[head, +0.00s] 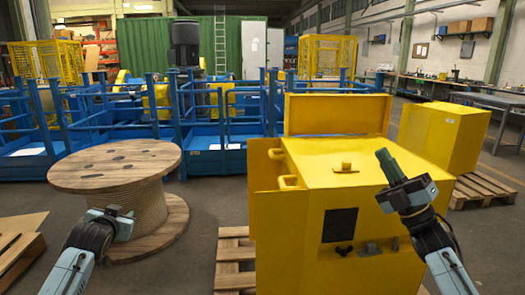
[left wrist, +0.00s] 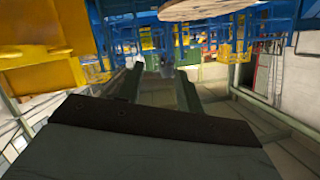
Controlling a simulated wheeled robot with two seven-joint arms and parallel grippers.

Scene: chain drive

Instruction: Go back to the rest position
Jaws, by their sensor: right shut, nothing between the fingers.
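My left gripper (head: 122,217) is at the lower left of the head view, in front of the cable spool and apart from any object I can make out. In the left wrist view its two fingers (left wrist: 158,85) stand apart with nothing between them. My right gripper (head: 383,157) is in front of the right part of the big yellow cabinet (head: 290,230), pointing up and to the left. Its dark fingers are together and hold nothing. Whether it touches the cabinet cannot be told for sure, but it looks to be nearer to me.
A wooden cable spool (head: 115,165) stands at the left. Wooden boards (head: 18,245) lie at the lower left. A pallet (head: 235,262) is beside the cabinet. Blue railings (head: 215,155) stand behind. A second yellow box (head: 445,135) is at the right. Floor shows between spool and cabinet.

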